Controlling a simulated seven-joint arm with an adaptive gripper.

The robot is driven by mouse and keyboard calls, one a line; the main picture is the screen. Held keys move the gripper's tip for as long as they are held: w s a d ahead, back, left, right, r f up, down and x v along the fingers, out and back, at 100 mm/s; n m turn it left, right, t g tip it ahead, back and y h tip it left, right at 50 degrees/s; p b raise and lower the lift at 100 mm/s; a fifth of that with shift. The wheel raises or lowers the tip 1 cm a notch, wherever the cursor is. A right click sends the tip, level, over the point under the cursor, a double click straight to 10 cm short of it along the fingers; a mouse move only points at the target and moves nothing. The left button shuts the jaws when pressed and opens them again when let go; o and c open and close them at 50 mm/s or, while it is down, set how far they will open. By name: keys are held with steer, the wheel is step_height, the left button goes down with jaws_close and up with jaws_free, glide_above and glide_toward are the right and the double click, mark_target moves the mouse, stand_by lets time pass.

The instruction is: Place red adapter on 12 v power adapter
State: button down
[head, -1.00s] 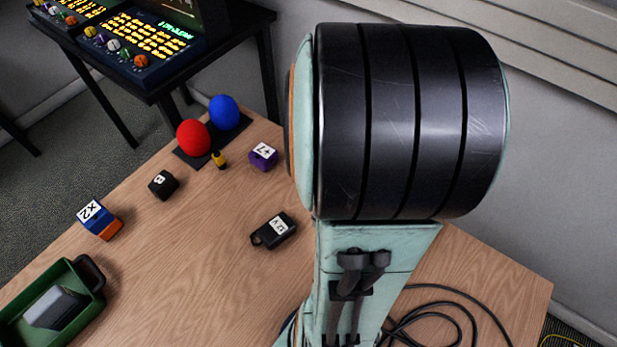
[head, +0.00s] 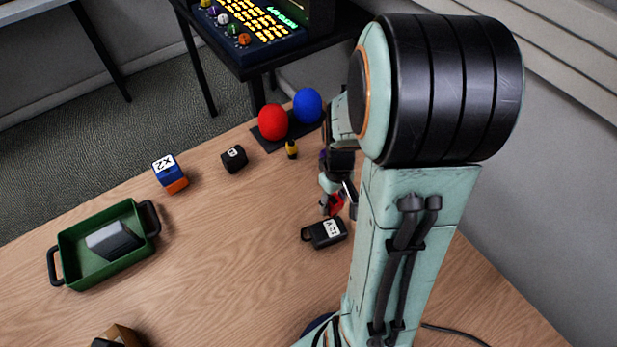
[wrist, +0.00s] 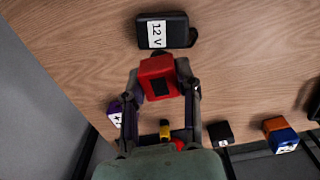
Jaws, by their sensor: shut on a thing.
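My gripper (wrist: 163,90) is shut on the red adapter (wrist: 159,78), a small red block with a dark square on its face. In the head view the red adapter (head: 336,203) shows at my gripper's fingers, partly hidden by my arm. The 12 V power adapter (head: 325,233) is a black box with a white label, lying on the wooden table just in front of the red adapter. In the wrist view the 12 V power adapter (wrist: 174,31) is just beyond the fingers, and the red adapter looks apart from it.
A blue-and-orange block (head: 169,172), a black cube (head: 234,158) and a small yellow-black piece (head: 291,149) stand on the table (head: 230,260). Red (head: 272,122) and blue (head: 307,105) balls sit at the back. A green tray (head: 75,247) is at left. A purple block (wrist: 115,112) is beside my gripper.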

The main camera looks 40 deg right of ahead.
step_height(320, 180, down, 8)
steer(key=shift+a+r, duration=0.15)
steer(key=shift+r, duration=0.05)
steer(key=c, duration=0.8)
jaws_free()
steer(key=shift+f, duration=0.1)
